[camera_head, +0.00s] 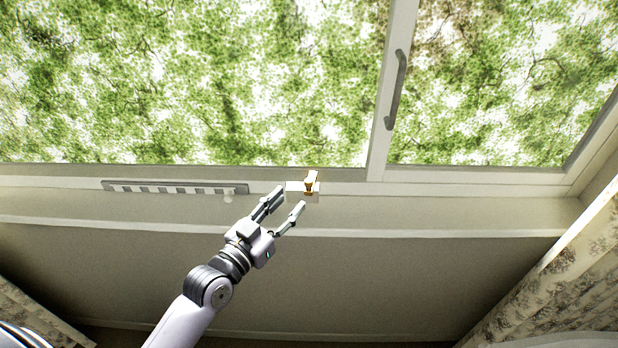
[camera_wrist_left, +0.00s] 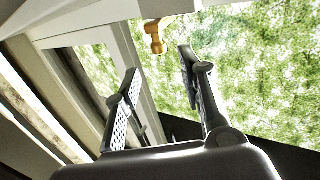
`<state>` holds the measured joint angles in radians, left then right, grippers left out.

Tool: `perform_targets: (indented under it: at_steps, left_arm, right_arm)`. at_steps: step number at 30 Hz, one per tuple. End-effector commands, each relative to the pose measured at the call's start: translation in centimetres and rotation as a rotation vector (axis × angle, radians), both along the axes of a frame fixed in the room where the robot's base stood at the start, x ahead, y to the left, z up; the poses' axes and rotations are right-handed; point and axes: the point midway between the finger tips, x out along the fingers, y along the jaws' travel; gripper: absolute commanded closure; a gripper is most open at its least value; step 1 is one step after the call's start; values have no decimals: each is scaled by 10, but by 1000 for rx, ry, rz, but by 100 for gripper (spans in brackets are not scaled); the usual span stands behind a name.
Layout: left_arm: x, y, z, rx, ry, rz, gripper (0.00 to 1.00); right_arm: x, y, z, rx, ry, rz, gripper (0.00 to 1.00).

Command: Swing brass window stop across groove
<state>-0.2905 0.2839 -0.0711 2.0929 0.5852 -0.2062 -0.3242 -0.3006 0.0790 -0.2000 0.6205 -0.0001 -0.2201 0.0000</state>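The brass window stop (camera_head: 311,183) is a small golden piece on a pale block (camera_head: 293,187) at the window sill, a little left of the upright frame bar. It also shows in the left wrist view (camera_wrist_left: 155,38), near the top, beyond and between the fingertips. My left gripper (camera_head: 288,201) is open just left of and below the stop, fingers pointing toward it, with nothing between them. In the left wrist view the open fingers (camera_wrist_left: 158,58) stand apart. I cannot make out the groove itself clearly. My right gripper does not show.
A grey handle (camera_head: 397,90) is on the upright window bar. Floral curtains (camera_head: 560,270) hang at the right. The sill right of the stop is clear.

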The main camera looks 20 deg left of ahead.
Motion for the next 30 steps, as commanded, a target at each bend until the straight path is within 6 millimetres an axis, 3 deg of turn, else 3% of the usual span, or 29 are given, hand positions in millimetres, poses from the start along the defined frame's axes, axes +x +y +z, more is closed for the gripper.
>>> perform_targets:
  at_steps: [6, 12, 18, 26, 30]
  left_arm:
    - [47, -13, 2, -2, -1, 0, 63]
    - [75, -21, 1, -2, 0, 0, 63]
    - [87, -24, 0, 0, 1, 0, 63]
    - [87, -25, 0, 0, 1, 0, 63]
    - [87, -24, 0, 0, 1, 0, 72]
  right_arm:
    - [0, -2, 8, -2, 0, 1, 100]
    - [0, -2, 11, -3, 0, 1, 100]
    - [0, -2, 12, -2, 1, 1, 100]
    - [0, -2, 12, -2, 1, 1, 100]
    - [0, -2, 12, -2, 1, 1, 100]
